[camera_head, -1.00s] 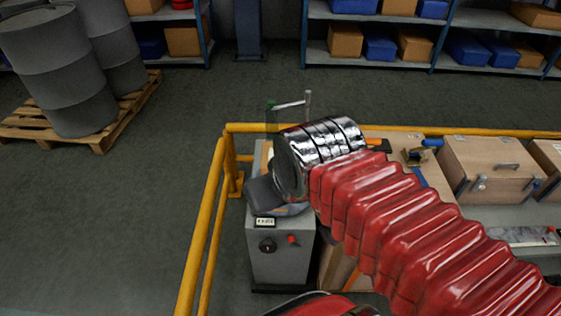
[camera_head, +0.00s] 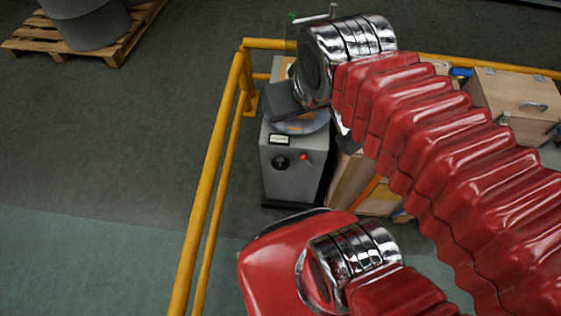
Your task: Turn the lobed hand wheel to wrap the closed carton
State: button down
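A grey cabinet (camera_head: 292,180) stands inside the yellow railing, with a round plate (camera_head: 312,124) on top. A dark round knob (camera_head: 281,162), perhaps the lobed hand wheel, is on its front; its lobes are too small to make out. A small display (camera_head: 279,140) and a red knob (camera_head: 304,157) are close to it. A brown patch on the plate may be part of the carton; my arm covers most of that area. My arm's chrome joint hangs over the cabinet's top. My gripper's fingers cannot be made out, and no contact with the knob shows.
Yellow rails (camera_head: 214,185) run along the left and back of the cabinet. Brown boxes (camera_head: 352,185) stand close on its right. A wooden case (camera_head: 515,95) is at the right. Floor left of the rail is clear.

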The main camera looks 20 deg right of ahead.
aim_at(280, 162)
jog(key=u, duration=1.75)
jog(key=k, duration=0.55)
jog(key=u, duration=0.15)
